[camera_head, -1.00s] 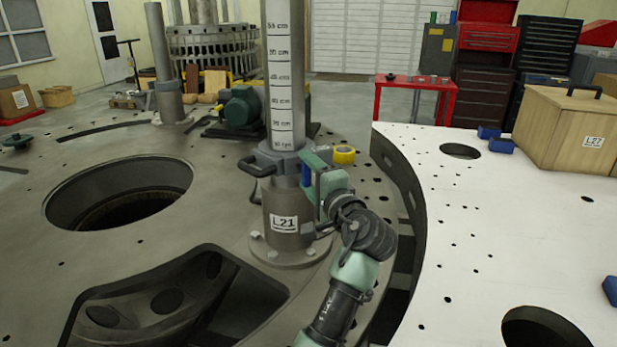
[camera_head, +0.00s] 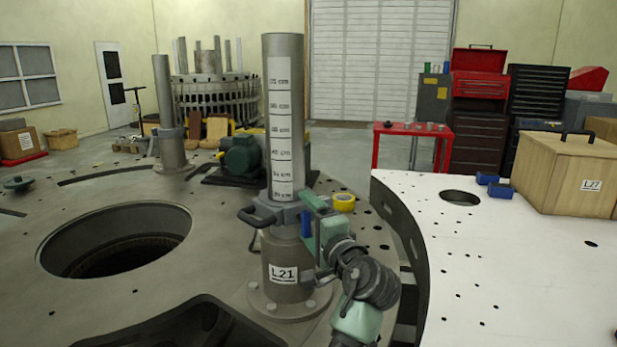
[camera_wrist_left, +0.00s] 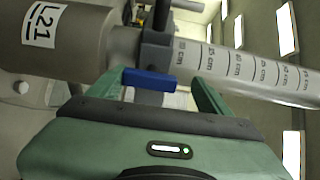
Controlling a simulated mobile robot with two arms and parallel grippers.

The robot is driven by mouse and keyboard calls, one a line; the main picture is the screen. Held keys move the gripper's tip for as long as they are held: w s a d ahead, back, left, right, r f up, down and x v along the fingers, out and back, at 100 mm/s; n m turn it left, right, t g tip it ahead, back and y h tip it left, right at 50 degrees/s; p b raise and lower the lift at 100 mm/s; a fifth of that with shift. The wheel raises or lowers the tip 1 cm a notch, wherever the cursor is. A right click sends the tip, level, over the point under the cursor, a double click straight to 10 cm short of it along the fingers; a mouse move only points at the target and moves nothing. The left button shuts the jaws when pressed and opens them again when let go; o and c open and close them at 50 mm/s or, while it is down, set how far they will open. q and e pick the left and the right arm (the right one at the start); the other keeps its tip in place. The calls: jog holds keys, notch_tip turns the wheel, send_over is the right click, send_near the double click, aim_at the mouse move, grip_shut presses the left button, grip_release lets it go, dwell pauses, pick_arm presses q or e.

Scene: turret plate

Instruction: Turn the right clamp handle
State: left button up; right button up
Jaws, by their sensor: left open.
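The column labelled L21 (camera_head: 283,274) stands upright on the round plate, with a measuring scale on its upper tube. A dark clamp collar (camera_head: 284,213) rings it, with a black loop handle (camera_head: 257,217) on its left. A blue handle (camera_head: 305,222) shows on the collar's right side, partly hidden by my left gripper. My left gripper (camera_head: 310,232) is open at the right side of the collar. In the left wrist view the blue handle (camera_wrist_left: 150,80) lies between the green fingers; contact cannot be told. My right gripper is not in view.
A yellow tape roll (camera_head: 343,201) lies on the plate behind my left gripper. A large round hole (camera_head: 115,240) opens at left. A white-topped plate (camera_head: 520,265) with blue blocks and a wooden box (camera_head: 565,172) is at right, across a gap.

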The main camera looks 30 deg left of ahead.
aim_at(309, 211)
pick_arm(q)
notch_tip(309, 211, up, 19)
jog(key=shift+b, duration=0.45)
jog(key=shift+d, duration=0.1)
